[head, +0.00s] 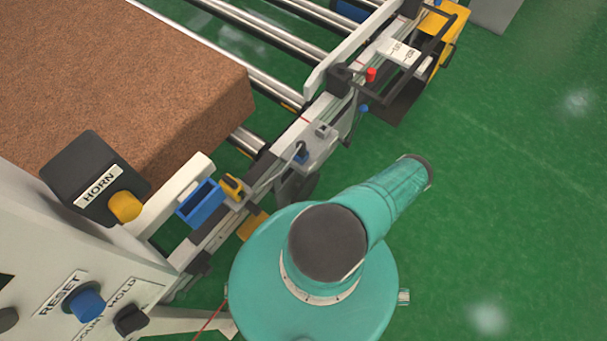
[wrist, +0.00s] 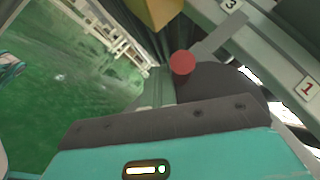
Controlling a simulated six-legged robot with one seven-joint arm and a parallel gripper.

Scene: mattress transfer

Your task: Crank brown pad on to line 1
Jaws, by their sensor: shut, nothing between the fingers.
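The brown pad (head: 120,85) is a thick block with a speckled top. It lies at the upper left in the head view, by metal rollers. A red knob (head: 371,75) shows near a black bar frame at the machine's side. A red round knob (wrist: 181,62) also shows in the wrist view, just beyond my gripper (wrist: 170,122). My gripper is shut and empty, its teal housing and dark front edge filling the lower part. Its fingertips are not clearly visible, and I cannot tell whether it touches the knob.
Metal rollers (head: 290,35) run beside the pad. A control panel with a HORN button (head: 125,206) and a blue RESET button (head: 86,304) stands at lower left. A blue bin (head: 201,203) sits on the side rail. Green floor (head: 510,200) is open at right.

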